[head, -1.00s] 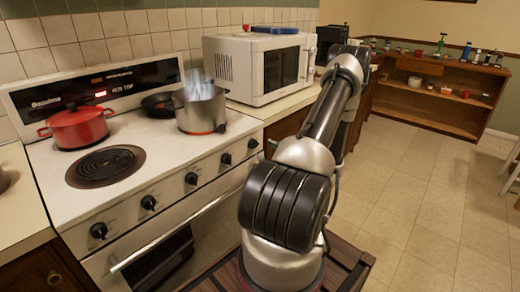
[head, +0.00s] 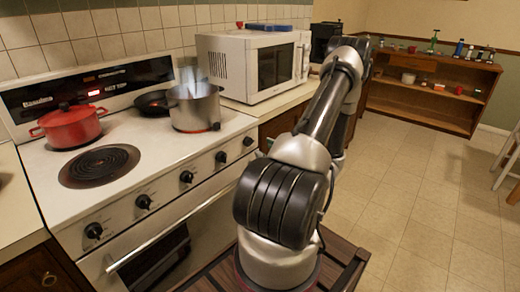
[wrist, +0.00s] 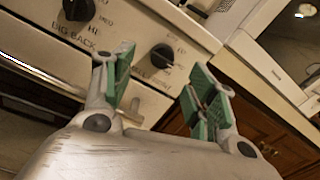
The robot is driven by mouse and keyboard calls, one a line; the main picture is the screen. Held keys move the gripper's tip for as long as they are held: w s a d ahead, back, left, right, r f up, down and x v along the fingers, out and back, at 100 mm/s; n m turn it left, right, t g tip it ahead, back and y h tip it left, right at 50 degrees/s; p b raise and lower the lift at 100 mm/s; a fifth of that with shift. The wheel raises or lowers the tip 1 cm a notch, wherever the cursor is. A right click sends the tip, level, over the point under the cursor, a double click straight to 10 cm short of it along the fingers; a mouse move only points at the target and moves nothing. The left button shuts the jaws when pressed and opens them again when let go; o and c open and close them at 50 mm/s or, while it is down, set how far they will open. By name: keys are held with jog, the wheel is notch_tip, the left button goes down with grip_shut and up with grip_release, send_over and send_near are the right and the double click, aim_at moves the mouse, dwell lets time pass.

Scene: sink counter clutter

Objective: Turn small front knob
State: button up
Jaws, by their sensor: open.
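In the wrist view a black round knob (wrist: 161,56) sits on the white stove front, with blurred lettering beneath it. It is the rightmost knob (head: 248,141) of the row in the head view. My gripper (wrist: 163,90) is open and empty, its green-padded fingers spread left and right. In the picture the knob lies between and a little beyond the fingertips; no contact shows. A second knob (wrist: 79,9), with a "BIG BACK" label under it, is to the upper left. In the head view my gripper is hidden behind my arm.
A steaming pot (head: 195,108) and a red pot (head: 70,127) stand on the stove top. A microwave (head: 252,65) stands on the counter right of the stove. The oven door handle (head: 170,232) runs below the knobs. Open floor lies to the right.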

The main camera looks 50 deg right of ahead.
aim_at(249, 142)
jog(key=w+m, duration=0.1)
jog(key=w, duration=0.1)
jog(key=w+m, duration=0.1)
jog(key=w, duration=0.2)
jog(key=w+m, duration=0.1)
jog(key=w, duration=0.2)
jog(key=shift+f, duration=0.25)
